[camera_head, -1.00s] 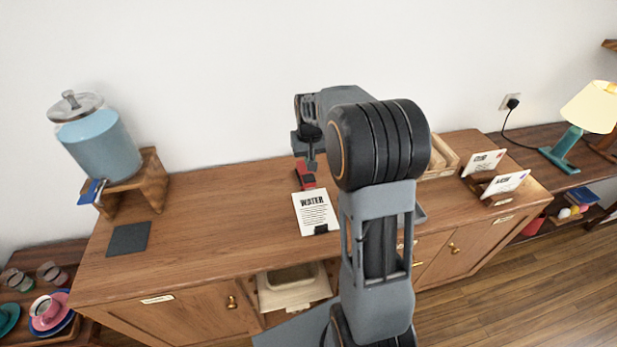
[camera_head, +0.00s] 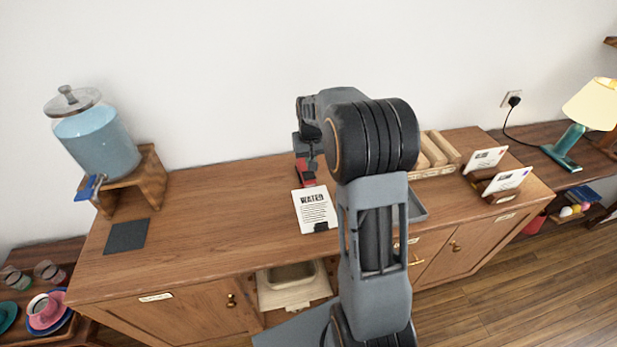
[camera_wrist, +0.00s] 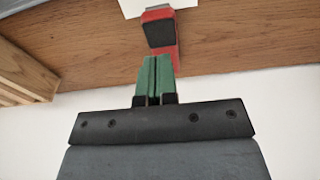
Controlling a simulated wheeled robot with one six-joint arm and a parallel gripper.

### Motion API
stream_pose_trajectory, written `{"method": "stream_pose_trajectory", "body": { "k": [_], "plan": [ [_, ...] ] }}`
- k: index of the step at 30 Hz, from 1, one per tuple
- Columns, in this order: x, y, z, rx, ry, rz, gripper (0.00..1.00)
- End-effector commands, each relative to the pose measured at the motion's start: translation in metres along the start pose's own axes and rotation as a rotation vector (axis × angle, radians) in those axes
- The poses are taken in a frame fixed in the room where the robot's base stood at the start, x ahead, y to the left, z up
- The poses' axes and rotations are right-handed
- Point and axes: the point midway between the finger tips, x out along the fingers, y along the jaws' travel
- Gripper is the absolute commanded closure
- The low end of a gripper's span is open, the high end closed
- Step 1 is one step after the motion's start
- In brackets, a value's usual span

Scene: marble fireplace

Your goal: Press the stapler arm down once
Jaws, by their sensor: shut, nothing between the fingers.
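The red and black stapler (camera_head: 306,176) lies on the wooden cabinet top, near its back edge, behind the paper sheet headed WATER. It also shows in the wrist view (camera_wrist: 160,31), its black part toward the paper. My gripper (camera_wrist: 154,62) has green fingers pressed together with nothing between them. The fingertips appear over the rear of the stapler's red body; I cannot tell whether they touch it. In the head view my arm hides part of the gripper and of the stapler.
The WATER sheet (camera_head: 315,210) stands in front of the stapler. A wooden tray (camera_head: 437,172) and a letter rack with envelopes (camera_head: 504,182) stand to the right. A water dispenser (camera_head: 98,142) and dark mat (camera_head: 126,237) are at the left. The cabinet top between is clear.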

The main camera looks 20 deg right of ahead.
Motion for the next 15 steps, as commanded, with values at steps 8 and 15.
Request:
{"method": "stream_pose_trajectory", "body": {
  "k": [8, 15],
  "plan": [
    [0.036, 0.0, 0.001, 0.0, -0.001, 0.0, 1.0],
    [0.051, 0.0, 0.0, 0.0, 0.0, 0.0, 1.0]
  ]
}}
